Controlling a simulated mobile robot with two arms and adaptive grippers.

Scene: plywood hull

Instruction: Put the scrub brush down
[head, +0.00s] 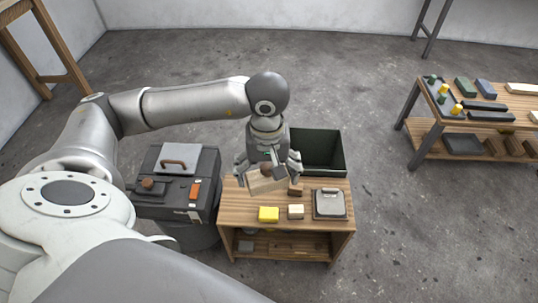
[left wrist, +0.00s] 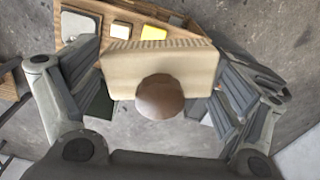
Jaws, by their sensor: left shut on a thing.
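The scrub brush (head: 265,182) has a pale block body with a brown round knob. My left gripper (head: 268,170) is shut on it and holds it above the wooden bench. In the left wrist view the scrub brush (left wrist: 158,72) sits between the two fingers of my left gripper (left wrist: 160,90), knob toward the camera, with bristles along its far edge. The wooden bench (head: 240,209) lies below, and part of its top (left wrist: 98,22) also shows in the left wrist view. My right gripper is not in view.
On the bench are a yellow sponge (head: 268,214), a pale block (head: 295,211), a small brown block (head: 296,189) and a grey metal-lidded item (head: 330,204). A dark green bin (head: 325,150) stands behind. A dark toolbox (head: 177,208) is left; another loaded bench (head: 440,128) is far right.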

